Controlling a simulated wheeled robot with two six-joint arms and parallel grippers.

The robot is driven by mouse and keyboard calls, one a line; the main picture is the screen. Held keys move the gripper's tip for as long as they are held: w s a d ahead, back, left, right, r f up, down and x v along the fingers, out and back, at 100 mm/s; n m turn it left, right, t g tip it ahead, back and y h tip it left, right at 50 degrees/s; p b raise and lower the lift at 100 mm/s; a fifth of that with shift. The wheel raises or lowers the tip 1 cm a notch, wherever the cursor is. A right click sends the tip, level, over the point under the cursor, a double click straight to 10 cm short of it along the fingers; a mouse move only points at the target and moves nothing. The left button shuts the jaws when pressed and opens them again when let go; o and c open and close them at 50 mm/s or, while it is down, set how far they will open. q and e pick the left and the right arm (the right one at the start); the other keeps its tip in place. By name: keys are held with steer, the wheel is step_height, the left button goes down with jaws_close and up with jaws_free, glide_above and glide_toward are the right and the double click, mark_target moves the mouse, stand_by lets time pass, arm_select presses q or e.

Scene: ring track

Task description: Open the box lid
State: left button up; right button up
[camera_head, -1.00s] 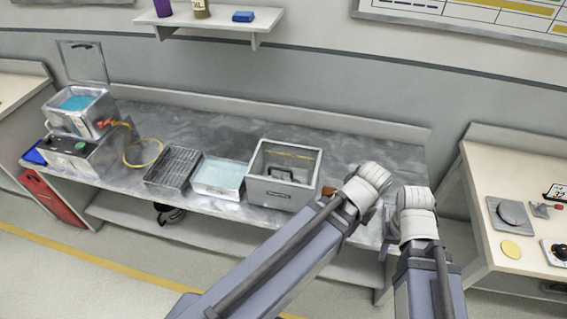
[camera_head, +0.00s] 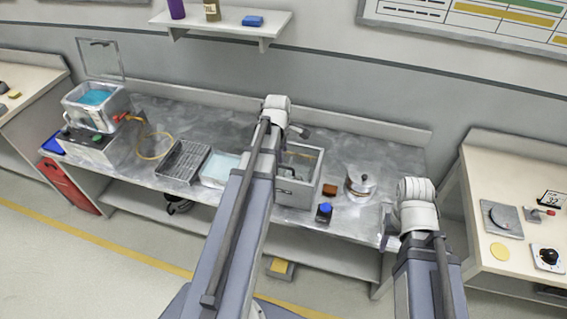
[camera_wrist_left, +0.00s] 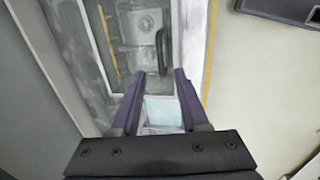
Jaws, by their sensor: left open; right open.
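The grey box (camera_head: 309,178) stands at the middle front of the bench, partly hidden behind my left arm. Its top shows a pale frame around a see-through or open area; I cannot tell which. In the left wrist view the box (camera_wrist_left: 95,45) fills the upper middle, with a dark handle (camera_wrist_left: 162,52) near its right side. My left gripper (camera_wrist_left: 158,74) is open and empty, its fingers pointing towards the box. In the head view the left gripper (camera_head: 298,131) is over the back of the box. My right gripper (camera_head: 387,226) is at the bench's right front edge, its fingers mostly hidden.
A light blue tray (camera_head: 218,170) and a dark rack (camera_head: 180,161) stand left of the box. A brown block (camera_head: 329,190), a blue-topped jar (camera_head: 324,212) and a metal pot (camera_head: 360,184) are to its right. A bath with a raised lid (camera_head: 96,105) stands far left.

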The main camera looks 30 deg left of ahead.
arm_select(q)
steer(key=shift+w+a+f+b, duration=0.1)
steer(key=shift+w+f+b, duration=0.15)
steer(key=shift+f+b, duration=1.05)
steer(key=shift+w+f+b, duration=0.25)
steer(key=shift+f+b, duration=0.95)
steer(key=shift+f, duration=0.05)
steer(key=shift+w+a+f+b, duration=0.1)
steer(key=shift+w+f+b, duration=0.15)
steer(key=shift+f+b, duration=1.05)
steer(key=shift+d, duration=0.1)
jaws_close()
